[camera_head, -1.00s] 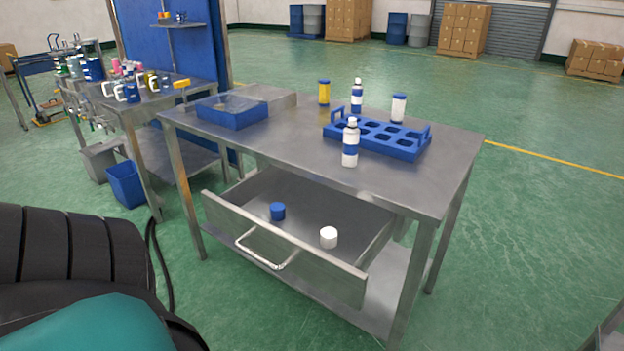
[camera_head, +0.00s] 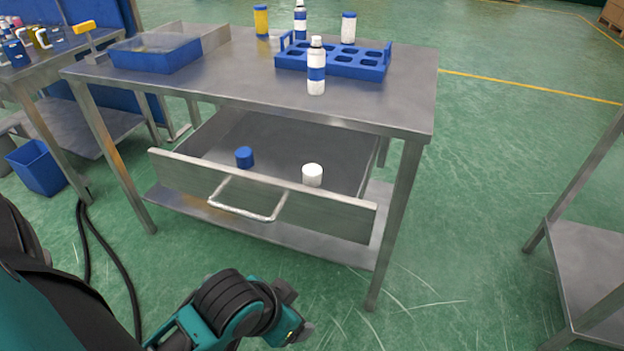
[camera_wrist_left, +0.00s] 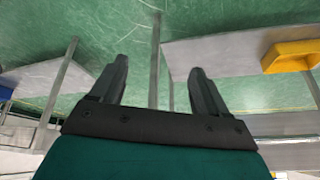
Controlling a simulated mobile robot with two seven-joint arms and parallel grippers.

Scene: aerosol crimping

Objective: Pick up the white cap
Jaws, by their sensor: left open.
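The white cap (camera_head: 312,175) stands in the open drawer (camera_head: 340,212) under the steel table, near the drawer's front wall. A blue cap (camera_head: 244,157) stands to its left in the same drawer. My left gripper (camera_head: 298,308) is low in the head view, in front of and below the drawer, well apart from the white cap. In the left wrist view the left gripper (camera_wrist_left: 158,66) is open with nothing between its fingers. The white cap does not show in the left wrist view. My right gripper is not in view.
The drawer's front wall and handle (camera_head: 240,213) stand between my left gripper and the caps. The tabletop (camera_head: 220,95) overhangs the drawer's back. On it are a blue rack (camera_head: 345,68), several bottles and a blue tray (camera_head: 155,55). Another steel table (camera_head: 590,260) stands at right.

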